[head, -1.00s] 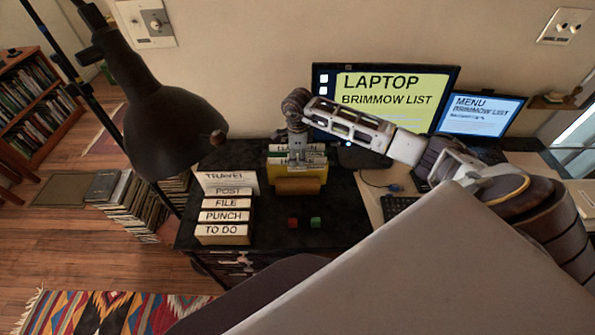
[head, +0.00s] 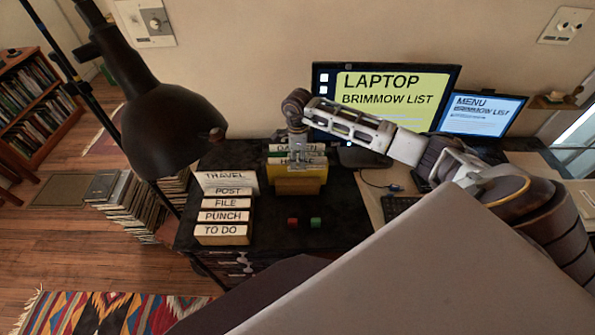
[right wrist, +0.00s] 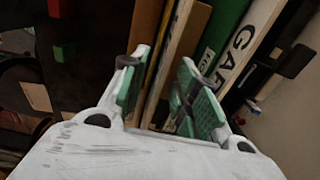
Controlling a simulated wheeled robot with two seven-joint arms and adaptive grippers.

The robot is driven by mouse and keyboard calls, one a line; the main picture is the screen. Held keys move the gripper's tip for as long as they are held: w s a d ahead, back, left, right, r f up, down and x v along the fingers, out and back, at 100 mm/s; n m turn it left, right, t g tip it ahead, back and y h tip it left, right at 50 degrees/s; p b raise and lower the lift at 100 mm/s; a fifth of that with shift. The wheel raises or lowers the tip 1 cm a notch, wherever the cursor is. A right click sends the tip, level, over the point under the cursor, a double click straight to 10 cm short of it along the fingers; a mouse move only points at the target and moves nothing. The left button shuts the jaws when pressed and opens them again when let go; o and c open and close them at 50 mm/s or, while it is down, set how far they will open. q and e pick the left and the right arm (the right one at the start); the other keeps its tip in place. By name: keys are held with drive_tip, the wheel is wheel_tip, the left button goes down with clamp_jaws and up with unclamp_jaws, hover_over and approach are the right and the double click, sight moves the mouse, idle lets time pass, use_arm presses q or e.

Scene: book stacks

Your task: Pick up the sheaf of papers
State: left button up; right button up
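My right gripper (head: 298,163) points down over a row of upright files and papers at the back of the black desk. In the right wrist view, its green-padded fingers (right wrist: 165,95) stand apart, on either side of a cream-white upright edge (right wrist: 167,62) with brown boards beside it. This may be the sheaf of papers; I cannot tell it surely from a file. Whether the pads touch it is unclear. A green file with a white label (right wrist: 240,50) stands just right of the fingers. In the head view, a yellow file (head: 312,174) shows behind a brown block. My left gripper is not in view.
Labelled boxes (head: 222,217) stand left of the row. A red cube (head: 292,223) and a green cube (head: 315,223) lie in front on the desk (head: 290,245). A dark lamp (head: 170,130) hangs at the left. A monitor (head: 385,100) stands behind my right arm.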

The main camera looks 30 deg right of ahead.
clamp_jaws()
drive_tip(key=shift+r+p, duration=0.25)
drive_tip(key=shift+p, duration=0.05)
idle(0.4)
drive_tip(key=shift+r, duration=0.15)
wheel_tip(320, 180, up, 18)
drive_tip(key=b, duration=0.3)
idle(0.3)
idle(0.7)
